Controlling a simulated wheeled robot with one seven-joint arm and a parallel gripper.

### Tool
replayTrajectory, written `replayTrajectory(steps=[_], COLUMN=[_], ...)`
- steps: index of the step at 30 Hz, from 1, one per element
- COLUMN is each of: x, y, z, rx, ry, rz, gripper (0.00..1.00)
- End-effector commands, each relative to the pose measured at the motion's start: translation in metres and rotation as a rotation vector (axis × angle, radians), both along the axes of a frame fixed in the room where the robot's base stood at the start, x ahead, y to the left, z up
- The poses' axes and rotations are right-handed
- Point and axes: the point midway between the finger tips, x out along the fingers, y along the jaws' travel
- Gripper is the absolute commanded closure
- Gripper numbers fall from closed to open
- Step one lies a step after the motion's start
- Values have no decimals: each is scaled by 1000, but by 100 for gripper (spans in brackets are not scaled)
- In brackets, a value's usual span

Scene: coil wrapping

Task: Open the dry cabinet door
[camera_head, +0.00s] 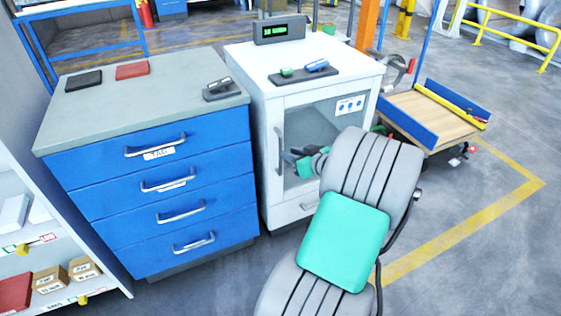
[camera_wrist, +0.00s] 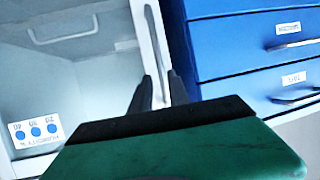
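The dry cabinet (camera_head: 262,104) is white with a glazed door (camera_head: 310,124), which looks shut. Its vertical grey handle (camera_head: 279,152) runs along the door's left edge. My gripper (camera_head: 288,158) is in front of the glass, close to that handle. In the wrist view my gripper (camera_wrist: 160,92) has its two dark fingers apart, and the handle (camera_wrist: 156,50) shows in line with the gap between them. I cannot tell whether the fingers touch it. My arm hides the door's lower right part.
A blue drawer cabinet (camera_head: 160,190) with a grey top stands directly left of the dry cabinet. A display (camera_head: 279,30) and a small dark tray (camera_head: 304,75) are on the dry cabinet's top. A wooden-decked cart (camera_head: 425,118) is to the right. Open floor (camera_head: 470,240) lies at front right.

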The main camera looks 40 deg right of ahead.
Motion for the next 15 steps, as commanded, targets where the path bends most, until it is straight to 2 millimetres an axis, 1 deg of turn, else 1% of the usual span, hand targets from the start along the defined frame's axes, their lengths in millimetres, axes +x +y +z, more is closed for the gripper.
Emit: replayTrajectory(steps=[1,6,9,12,15], x=[10,41,54,59,61], y=[2,-1,-2,-3,-4], z=[-4,-17,-22,-24,-23], rx=[2,1,1,2,2], ry=[1,2,3,3,3], rz=[7,6,5,4,2], gripper=[78,78,78,78,78])
